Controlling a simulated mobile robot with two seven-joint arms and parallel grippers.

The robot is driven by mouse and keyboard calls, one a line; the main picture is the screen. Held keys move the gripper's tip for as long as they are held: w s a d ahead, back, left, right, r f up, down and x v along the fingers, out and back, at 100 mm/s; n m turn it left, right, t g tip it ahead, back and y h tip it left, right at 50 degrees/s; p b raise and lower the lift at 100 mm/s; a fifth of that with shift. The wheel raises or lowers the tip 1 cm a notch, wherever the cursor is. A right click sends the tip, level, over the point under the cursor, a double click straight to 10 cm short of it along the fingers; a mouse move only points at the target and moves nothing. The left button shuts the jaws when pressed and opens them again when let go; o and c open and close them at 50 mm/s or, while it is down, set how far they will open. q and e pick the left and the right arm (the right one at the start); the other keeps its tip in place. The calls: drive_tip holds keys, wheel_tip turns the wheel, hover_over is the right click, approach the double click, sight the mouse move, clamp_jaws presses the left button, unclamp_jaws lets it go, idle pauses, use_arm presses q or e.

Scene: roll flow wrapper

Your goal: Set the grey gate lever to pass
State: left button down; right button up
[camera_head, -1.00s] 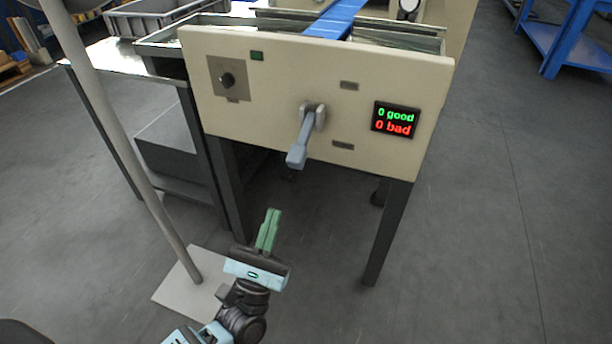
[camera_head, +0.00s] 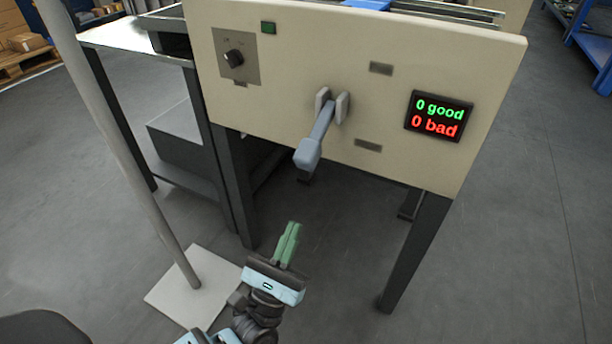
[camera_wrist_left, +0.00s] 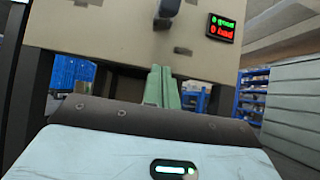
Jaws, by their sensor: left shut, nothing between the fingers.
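The grey gate lever (camera_head: 316,138) sticks out from the beige panel (camera_head: 290,70) between two light grey brackets. Its thick handle end points down and slightly left, towards me. In the left wrist view the lever's end (camera_wrist_left: 169,9) shows at the top edge. My left gripper (camera_head: 288,243), with green fingers, is shut and empty. It is below the lever and apart from it. In the left wrist view the closed fingers (camera_wrist_left: 162,87) point up towards the panel's lower edge. My right gripper is not in view.
Small plates sit above (camera_head: 381,68) and below (camera_head: 368,145) the lever's right side; their text is unreadable. A display (camera_head: 438,116) reads 0 good, 0 bad. A grey pole (camera_head: 120,150) stands left of my arm.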

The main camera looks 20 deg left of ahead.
sight(317, 134)
use_arm(q)
drive_tip(key=w+r, duration=0.6)
drive_tip(key=r, duration=0.3)
drive_tip(key=shift+r, duration=0.4)
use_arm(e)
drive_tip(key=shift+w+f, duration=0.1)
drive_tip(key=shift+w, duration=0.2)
use_arm(q)
drive_tip(key=shift+d, duration=0.1)
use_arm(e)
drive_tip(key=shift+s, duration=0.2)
